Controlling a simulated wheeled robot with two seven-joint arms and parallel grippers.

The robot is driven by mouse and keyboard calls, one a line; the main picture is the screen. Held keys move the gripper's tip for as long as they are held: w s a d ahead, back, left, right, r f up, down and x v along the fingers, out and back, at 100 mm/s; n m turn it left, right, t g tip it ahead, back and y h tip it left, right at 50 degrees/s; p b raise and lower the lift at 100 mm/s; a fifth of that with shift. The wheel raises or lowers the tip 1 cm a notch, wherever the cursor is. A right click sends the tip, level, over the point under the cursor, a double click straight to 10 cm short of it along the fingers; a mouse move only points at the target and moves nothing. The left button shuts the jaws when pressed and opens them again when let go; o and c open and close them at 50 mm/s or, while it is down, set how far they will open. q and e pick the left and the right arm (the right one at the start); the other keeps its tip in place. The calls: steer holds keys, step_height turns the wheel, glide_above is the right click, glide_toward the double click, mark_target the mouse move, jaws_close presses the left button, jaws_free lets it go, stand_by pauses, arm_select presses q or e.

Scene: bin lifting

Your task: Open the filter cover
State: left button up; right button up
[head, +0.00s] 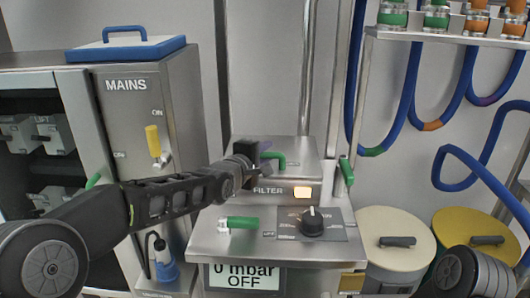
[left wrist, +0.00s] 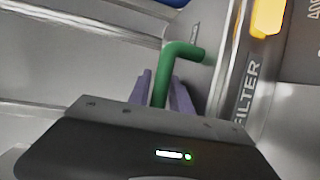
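The filter cover (head: 285,175) is the grey metal lid above the FILTER label in the head view, and it looks shut. Its green bent handle (head: 275,158) sticks up at the lid's front. My left gripper (head: 262,153) is at this handle. In the left wrist view the purple fingers of my left gripper (left wrist: 165,85) stand on either side of the green handle (left wrist: 180,55), with narrow gaps, so it looks open around it. The handle's lower part is hidden behind the gripper body. My right gripper is not in view.
A control panel with a black knob (head: 312,221) and a green lever (head: 238,222) is below the filter. The MAINS cabinet (head: 150,110) stands left. Another green handle (head: 346,172) is just right of the filter. Lidded drums (head: 392,225) stand at the right.

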arm_select(q)
steer(key=shift+c, duration=0.4)
jaws_close()
stand_by(0.9)
